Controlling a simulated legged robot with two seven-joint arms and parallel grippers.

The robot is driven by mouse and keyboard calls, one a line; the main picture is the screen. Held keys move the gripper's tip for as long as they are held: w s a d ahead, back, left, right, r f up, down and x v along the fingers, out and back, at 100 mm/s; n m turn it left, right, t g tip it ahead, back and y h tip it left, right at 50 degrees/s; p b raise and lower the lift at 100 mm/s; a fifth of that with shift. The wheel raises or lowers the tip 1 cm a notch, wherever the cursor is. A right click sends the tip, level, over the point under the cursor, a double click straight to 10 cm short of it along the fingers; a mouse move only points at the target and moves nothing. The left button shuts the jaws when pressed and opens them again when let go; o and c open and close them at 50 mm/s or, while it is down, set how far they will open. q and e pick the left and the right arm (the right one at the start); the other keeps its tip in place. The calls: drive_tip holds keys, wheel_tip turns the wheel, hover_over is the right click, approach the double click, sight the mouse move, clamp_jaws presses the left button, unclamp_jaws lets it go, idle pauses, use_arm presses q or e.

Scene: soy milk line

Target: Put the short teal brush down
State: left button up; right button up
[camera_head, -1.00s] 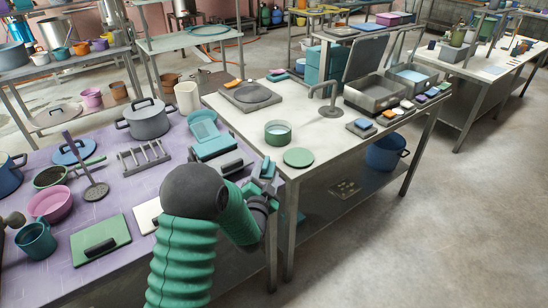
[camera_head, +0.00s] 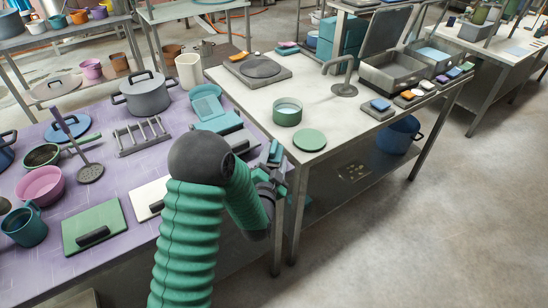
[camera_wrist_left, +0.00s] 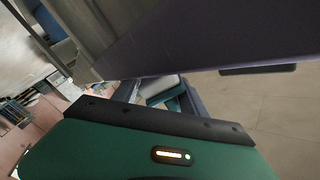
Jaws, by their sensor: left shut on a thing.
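My left gripper (camera_head: 271,183) is at the gap between the purple table and the white-topped table, near their front corners. It is shut on the short teal brush (camera_head: 275,152), a small teal piece standing up from the fingers. Much of the brush is hidden by the fingers. In the left wrist view a pale teal block (camera_wrist_left: 164,88) shows between dark finger parts, below a dark table edge. I cannot tell whether the brush touches a table. My right gripper is not in view.
The purple table (camera_head: 110,180) holds a grey pot (camera_head: 148,98), a green board (camera_head: 95,224) and teal trays (camera_head: 212,115). The white table (camera_head: 330,125) has a green-rimmed bowl (camera_head: 288,112), a green disc (camera_head: 309,140) and sinks (camera_head: 392,75).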

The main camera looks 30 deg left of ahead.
use_arm(q)
drive_tip(key=shift+d+f, duration=0.35)
drive_tip(key=shift+d, duration=0.2)
drive_tip(key=o, duration=0.9)
drive_tip(key=shift+f, duration=0.1)
drive_tip(key=shift+a+r+p, duration=0.1)
drive_tip(key=shift+r+p, duration=0.25)
drive_tip(key=shift+s+r+p, duration=0.15)
drive_tip(key=shift+r+p, duration=0.1)
drive_tip(key=shift+p, duration=0.1)
drive_tip(key=v, duration=0.4)
drive_tip(key=shift+s+f, duration=0.2)
drive_tip(key=shift+s, duration=0.05)
drive_tip(key=p, duration=0.8)
approach(276, 164)
drive_tip(key=shift+w+a+r, duration=0.15)
drive_tip(key=shift+a+r, duration=0.15)
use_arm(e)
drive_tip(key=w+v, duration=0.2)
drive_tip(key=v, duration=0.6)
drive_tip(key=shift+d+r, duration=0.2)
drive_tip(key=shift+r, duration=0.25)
use_arm(q)
drive_tip(key=shift+d, duration=0.1)
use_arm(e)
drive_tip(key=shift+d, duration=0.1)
